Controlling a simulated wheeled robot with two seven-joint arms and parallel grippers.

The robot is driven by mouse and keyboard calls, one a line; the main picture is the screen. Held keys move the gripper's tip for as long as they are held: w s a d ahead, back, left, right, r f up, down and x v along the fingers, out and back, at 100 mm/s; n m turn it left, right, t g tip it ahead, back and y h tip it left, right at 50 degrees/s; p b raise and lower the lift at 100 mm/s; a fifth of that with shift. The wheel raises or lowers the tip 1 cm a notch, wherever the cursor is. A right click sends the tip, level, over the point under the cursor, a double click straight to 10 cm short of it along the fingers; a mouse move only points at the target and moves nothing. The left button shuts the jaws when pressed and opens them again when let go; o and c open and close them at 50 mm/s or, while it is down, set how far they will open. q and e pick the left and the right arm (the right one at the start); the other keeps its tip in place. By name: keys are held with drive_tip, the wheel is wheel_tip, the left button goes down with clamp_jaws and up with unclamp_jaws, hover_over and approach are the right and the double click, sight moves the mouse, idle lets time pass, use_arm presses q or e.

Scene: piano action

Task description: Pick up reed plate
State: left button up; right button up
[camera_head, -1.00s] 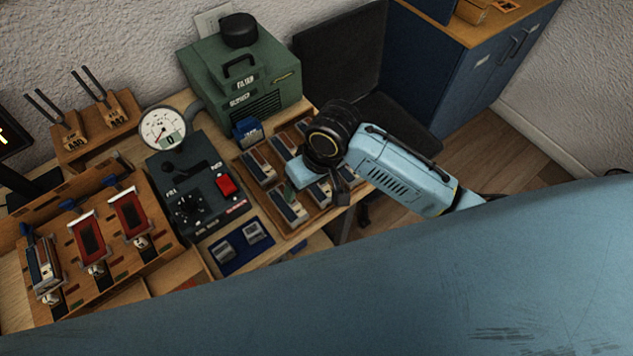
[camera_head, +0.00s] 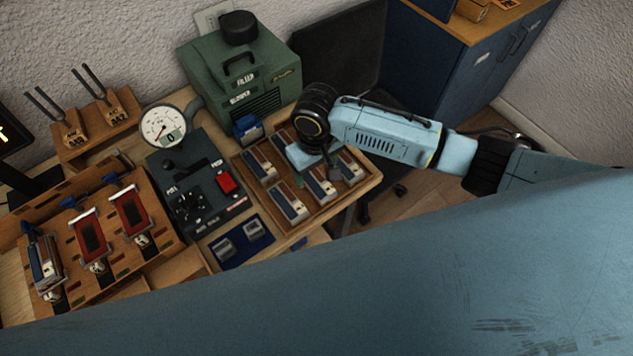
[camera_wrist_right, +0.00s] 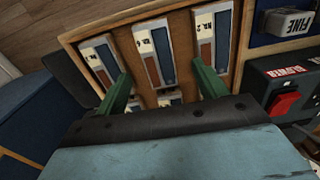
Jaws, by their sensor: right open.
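Several reed plates, silver with red-brown and blue strips, lie in a compartmented wooden tray (camera_head: 357,194) at the table's right end. One reed plate (camera_head: 288,202) is at the tray's front corner, and another (camera_head: 320,184) lies beside it. My right gripper (camera_head: 328,168) is above the tray and partly covers its back plates. In the right wrist view my right gripper (camera_wrist_right: 163,86) is open, its green fingers apart and empty. A reed plate marked NR. 4 (camera_wrist_right: 154,52) lies between and beyond the fingers. Plates nearer the wrist are partly hidden by the gripper body.
A dark control box with a red switch (camera_head: 226,182) and a round gauge (camera_head: 164,127) stand left of the tray. A green blower box (camera_head: 240,75) is behind. A blue mat (camera_head: 240,254) with two small metal blocks lies in front. A wooden rack (camera_head: 115,271) fills the left.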

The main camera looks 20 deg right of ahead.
sight(316, 181)
wheel_tip(316, 181, down, 5)
drive_tip(key=shift+w+d+f, duration=0.1)
drive_tip(key=shift+w+f, duration=0.05)
drive_tip(key=c, duration=1.1)
